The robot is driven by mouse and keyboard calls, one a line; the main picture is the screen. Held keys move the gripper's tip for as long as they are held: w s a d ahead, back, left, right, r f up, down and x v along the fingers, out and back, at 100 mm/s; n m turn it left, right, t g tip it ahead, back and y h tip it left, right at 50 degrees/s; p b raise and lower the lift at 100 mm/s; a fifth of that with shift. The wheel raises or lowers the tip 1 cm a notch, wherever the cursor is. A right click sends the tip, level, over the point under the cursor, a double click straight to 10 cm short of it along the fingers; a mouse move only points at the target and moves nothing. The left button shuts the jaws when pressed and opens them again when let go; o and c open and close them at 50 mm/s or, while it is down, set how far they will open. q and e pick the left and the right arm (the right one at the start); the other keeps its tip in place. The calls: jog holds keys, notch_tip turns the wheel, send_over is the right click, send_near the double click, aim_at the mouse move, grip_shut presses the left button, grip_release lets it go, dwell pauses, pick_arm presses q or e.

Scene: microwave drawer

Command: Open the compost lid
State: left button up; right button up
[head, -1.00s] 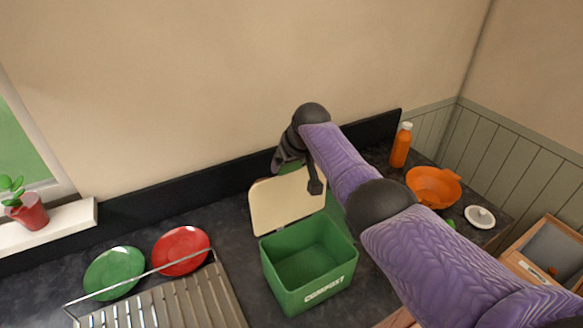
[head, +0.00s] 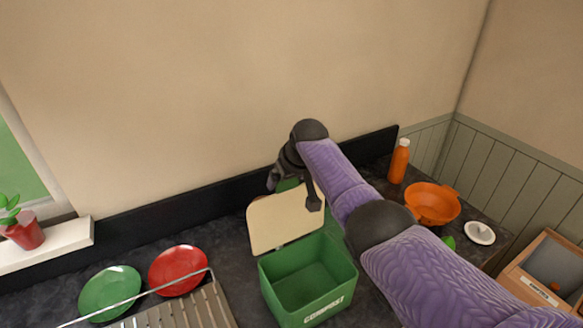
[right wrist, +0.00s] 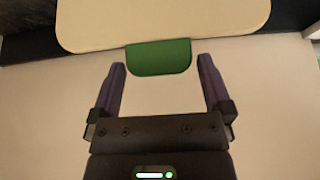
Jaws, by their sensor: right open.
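The green compost bin (head: 306,280) stands on the dark counter with its mouth open and its inside empty. Its lid (head: 275,225) is raised and stands tilted back behind the mouth, with its cream underside facing me. In the right wrist view the lid (right wrist: 165,22) fills the top, with a green tab (right wrist: 158,60) on its edge. My right gripper (head: 293,192) is at the lid's upper edge, open. In the right wrist view its fingers (right wrist: 162,68) stand apart on either side of the tab, with gaps on both sides. My left gripper is out of view.
A dish rack (head: 190,308) with a green plate (head: 110,292) and a red plate (head: 178,270) is at left. An orange bottle (head: 399,162), an orange bowl (head: 432,205) and a white lid (head: 479,233) are at right. The wall is close behind my right gripper.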

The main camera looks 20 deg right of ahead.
jog(key=v, duration=0.9)
jog(key=shift+p, duration=0.4)
